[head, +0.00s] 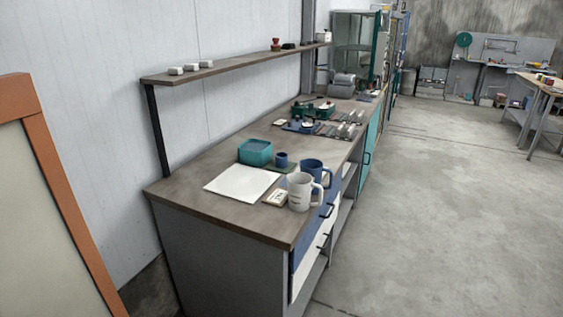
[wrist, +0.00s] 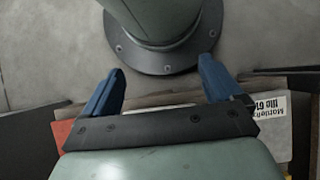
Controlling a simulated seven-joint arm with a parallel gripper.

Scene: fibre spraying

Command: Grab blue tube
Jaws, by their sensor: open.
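No thing in view is plainly the blue tube. In the head view a small dark blue cylinder (head: 281,160) stands upright on the bench, between a teal box and a blue mug; I cannot tell whether it is the tube. In the wrist view my gripper (wrist: 160,65) has two blue fingers spread wide apart, with nothing between them. My gripper does not show in the head view, so its place relative to the cylinder cannot be told. No blue tube shows in the wrist view.
The bench (head: 172,186) carries a white sheet (head: 240,182), a teal box (head: 255,152), a blue mug (head: 314,170) and a white mug (head: 299,192). Farther back lie trays and tools. A shelf (head: 240,62) runs above.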

